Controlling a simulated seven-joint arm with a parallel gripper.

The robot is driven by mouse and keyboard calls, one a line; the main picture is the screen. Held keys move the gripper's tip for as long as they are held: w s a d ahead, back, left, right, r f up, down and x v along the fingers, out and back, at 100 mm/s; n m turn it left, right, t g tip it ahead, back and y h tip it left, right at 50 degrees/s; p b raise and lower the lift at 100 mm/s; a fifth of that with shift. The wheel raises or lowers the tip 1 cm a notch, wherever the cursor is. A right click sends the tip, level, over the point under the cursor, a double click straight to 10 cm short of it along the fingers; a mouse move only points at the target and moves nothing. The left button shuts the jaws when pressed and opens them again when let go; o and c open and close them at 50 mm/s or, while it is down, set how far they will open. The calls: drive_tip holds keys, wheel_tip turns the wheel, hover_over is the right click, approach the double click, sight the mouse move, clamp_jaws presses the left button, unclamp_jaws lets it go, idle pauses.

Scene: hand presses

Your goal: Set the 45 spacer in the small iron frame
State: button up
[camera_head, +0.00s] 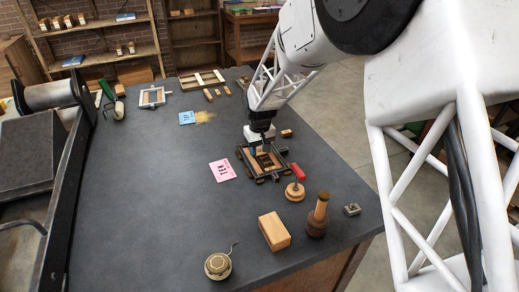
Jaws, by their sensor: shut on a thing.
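A small dark iron frame (247,166) lies on the table right of the middle, with brown wooden pieces and a dark block inside it. A loose wooden piece (287,133) lies just beyond, to the right of my gripper.
A pink card (222,170) lies left of the frame. A paler frame (152,97) lies far left; a press (48,150) fills the left edge. The table's middle-left is clear.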

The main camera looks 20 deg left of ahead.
sight(260, 151)
drive_tip(key=o, duration=0.7)
drive_tip(key=shift+s+d+f, duration=0.1)
drive_tip(key=shift+s+f, duration=0.05)
drive_tip(key=shift+f, duration=0.4)
drive_tip(key=shift+s+d+f, duration=0.1)
drive_tip(key=shift+f, duration=0.4)
drive_tip(key=shift+o, duration=0.9)
drive_tip(key=shift+r, duration=0.8)
wheel_tip(260, 151, up, 12)
drive_tip(key=shift+w+a+r, duration=0.15)
drive_tip(key=shift+r, duration=0.05)
